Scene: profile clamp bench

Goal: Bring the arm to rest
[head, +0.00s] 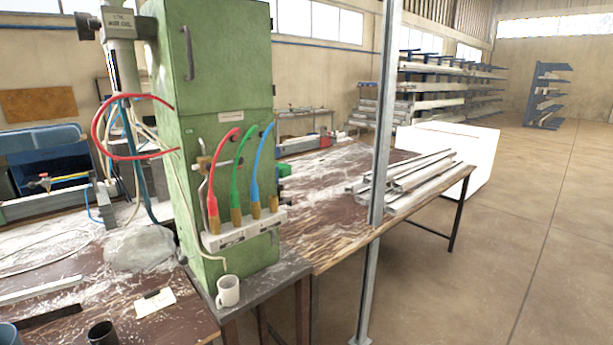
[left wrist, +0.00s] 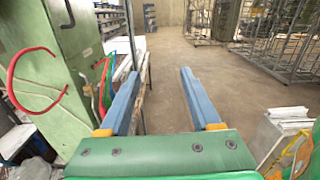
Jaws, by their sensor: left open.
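My left gripper (left wrist: 160,74) shows in the left wrist view. Its two blue fingers are wide apart and nothing is between them. They point away over open concrete floor, to the right of the green cabinet (left wrist: 75,55). I cannot make out either gripper in the head view. The green cabinet (head: 222,100) stands upright there, with red, green and blue hoses on its front. My right gripper is in neither view.
Metal profiles (head: 415,180) lie on the wooden bench (head: 325,235), behind a grey post (head: 382,130). The floor (head: 500,260) at right is clear.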

